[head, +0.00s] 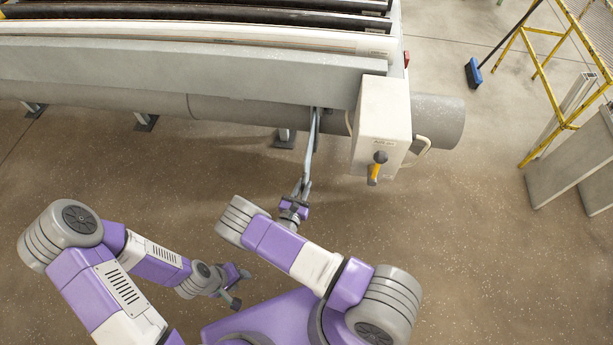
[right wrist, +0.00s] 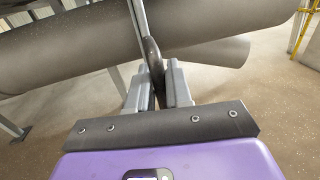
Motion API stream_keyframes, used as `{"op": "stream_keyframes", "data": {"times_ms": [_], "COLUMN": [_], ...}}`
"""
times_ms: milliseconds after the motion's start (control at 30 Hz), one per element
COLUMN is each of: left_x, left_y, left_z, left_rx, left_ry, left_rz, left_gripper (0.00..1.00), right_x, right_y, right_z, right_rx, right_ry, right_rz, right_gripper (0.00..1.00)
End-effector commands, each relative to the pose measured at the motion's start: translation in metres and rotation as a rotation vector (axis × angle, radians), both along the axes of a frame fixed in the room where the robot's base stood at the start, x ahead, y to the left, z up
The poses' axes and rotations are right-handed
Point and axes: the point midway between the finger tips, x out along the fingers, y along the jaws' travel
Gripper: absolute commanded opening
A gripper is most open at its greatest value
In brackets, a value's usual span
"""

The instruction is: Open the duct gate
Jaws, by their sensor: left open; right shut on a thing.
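A grey duct pipe (head: 235,109) runs under the bench and ends at the right. A long thin grey lever (head: 312,145) comes down from the duct toward me; I take it as the gate's handle, and the gate plate is not clearly seen. My right gripper (head: 302,190) is shut on the lever's lower end. In the right wrist view, the dark grip of the lever (right wrist: 154,63) stands between the two grey fingers (right wrist: 155,92), with the duct (right wrist: 75,50) behind. My left gripper (head: 239,287) is open and empty, low over the floor.
A light grey box (head: 383,115) with a yellow-and-black handle (head: 376,168) hangs at the bench's right end, just right of the lever. A yellow frame (head: 548,95), grey panels (head: 570,160) and a blue broom (head: 473,73) stand at the right. The floor before the bench is clear.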

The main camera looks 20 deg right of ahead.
Motion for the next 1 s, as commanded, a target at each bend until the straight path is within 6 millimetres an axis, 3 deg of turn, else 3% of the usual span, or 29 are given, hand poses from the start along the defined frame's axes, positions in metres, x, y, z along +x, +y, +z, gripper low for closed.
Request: {"op": "stream_keyframes", "data": {"times_ms": [133, 500, 533, 600, 1000], "left_x": [0.000, 0.000, 0.000, 0.000, 0.000], "left_y": [0.000, 0.000, 0.000, 0.000, 0.000], "left_z": [0.002, 0.002, 0.002, 0.002, 0.004], "left_rx": [0.000, 0.000, 0.000, 0.000, 0.000], "left_ry": [0.000, 0.001, 0.001, 0.001, 0.001], "left_rz": [0.000, 0.000, 0.000, 0.000, 0.000], "left_gripper": [0.43, 0.43, 0.43, 0.43, 0.43], "right_x": [-0.009, -0.010, -0.010, -0.010, -0.015], "right_y": [0.005, 0.006, 0.006, 0.006, 0.013], "right_z": [-0.001, -0.002, -0.002, -0.002, 0.000], "right_rx": [0.001, 0.002, 0.002, 0.001, 0.001], "right_ry": [0.005, 0.004, 0.004, 0.003, 0.001], "right_rz": [0.001, 0.001, 0.001, 0.001, 0.003], "right_gripper": [0.00, 0.00, 0.24, 0.35, 0.35]}}
